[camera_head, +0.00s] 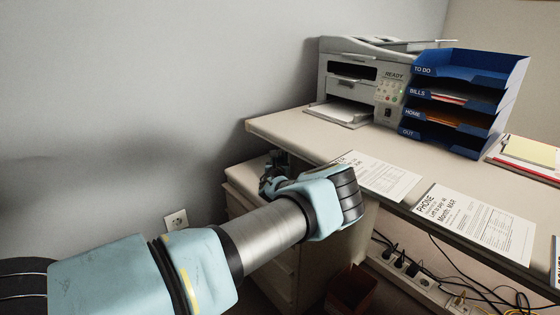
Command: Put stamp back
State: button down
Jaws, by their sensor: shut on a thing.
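My gripper (268,183) is at the far end of my arm, over the top of the low drawer cabinet (242,172) at the left end of the desk. It is shut on a small dark thing, which I take to be the stamp. My wrist and the gripper body hide most of it, so its shape and tilt cannot be made out. I cannot tell whether it touches the cabinet top. No other stamp shows in view.
The desk (290,125) stands right of my gripper, its edge close to my wrist. Papers (375,176) and a phone bill (475,222) lie along its front. A printer (350,75) and a blue letter tray (465,100) stand behind. Cables and a power strip (405,265) lie below.

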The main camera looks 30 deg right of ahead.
jog(key=shift+f, duration=0.25)
jog(key=c, duration=0.5)
grip_release()
jog(key=shift+s+r, duration=0.1)
jog(key=shift+s, duration=0.1)
jog(key=p+v, duration=0.2)
jog(key=v, duration=0.9)
jog(key=shift+s+a, duration=0.25)
jog(key=shift+a, duration=0.05)
